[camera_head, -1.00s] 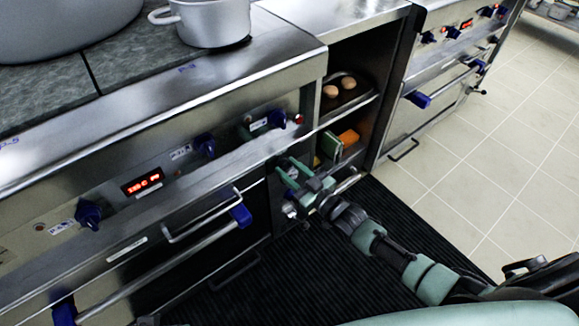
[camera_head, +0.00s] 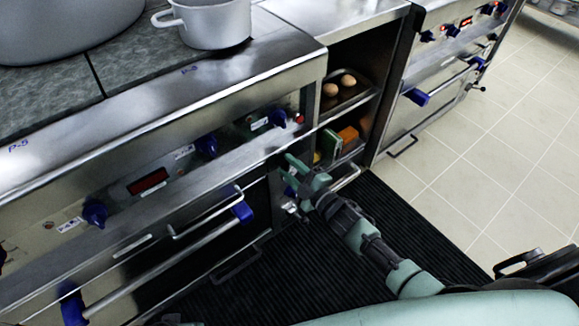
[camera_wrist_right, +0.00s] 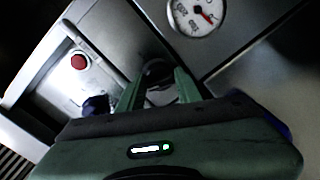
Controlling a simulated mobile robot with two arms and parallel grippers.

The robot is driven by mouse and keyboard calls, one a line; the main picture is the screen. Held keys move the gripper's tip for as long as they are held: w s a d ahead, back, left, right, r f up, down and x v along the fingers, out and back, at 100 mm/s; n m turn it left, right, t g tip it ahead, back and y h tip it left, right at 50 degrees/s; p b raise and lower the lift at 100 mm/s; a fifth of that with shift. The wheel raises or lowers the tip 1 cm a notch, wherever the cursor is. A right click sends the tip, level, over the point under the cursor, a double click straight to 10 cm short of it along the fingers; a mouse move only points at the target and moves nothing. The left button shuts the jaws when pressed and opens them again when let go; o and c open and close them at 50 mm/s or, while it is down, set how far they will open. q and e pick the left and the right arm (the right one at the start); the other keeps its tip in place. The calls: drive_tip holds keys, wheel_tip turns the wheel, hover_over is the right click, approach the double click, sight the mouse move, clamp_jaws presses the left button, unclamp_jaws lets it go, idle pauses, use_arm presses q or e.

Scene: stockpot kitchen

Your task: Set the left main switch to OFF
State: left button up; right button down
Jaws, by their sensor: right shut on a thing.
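My right gripper (camera_head: 291,172) reaches to the front of the left range, low at its right end beside the open shelf bay. In the right wrist view its two green fingers (camera_wrist_right: 159,88) are shut on a dark round knob, the left main switch (camera_wrist_right: 158,72). The fingers hide much of the switch, so its pointer and marking cannot be read. In the head view the switch is hidden behind the gripper. My left gripper is not in view.
Blue knobs (camera_head: 96,213) and a red button (camera_head: 299,118) sit on the panel above. Oven handles (camera_head: 150,262) stick out to the left. A gauge (camera_wrist_right: 197,14) is near the fingers. The shelf bay holds a tray with eggs (camera_head: 348,81). A black mat (camera_head: 350,270) covers the floor.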

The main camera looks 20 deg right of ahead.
drive_tip(key=n, duration=0.3)
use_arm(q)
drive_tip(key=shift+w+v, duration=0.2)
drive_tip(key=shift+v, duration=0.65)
use_arm(e)
drive_tip(key=shift+n, duration=0.3)
drive_tip(key=c, duration=1)
unclamp_jaws()
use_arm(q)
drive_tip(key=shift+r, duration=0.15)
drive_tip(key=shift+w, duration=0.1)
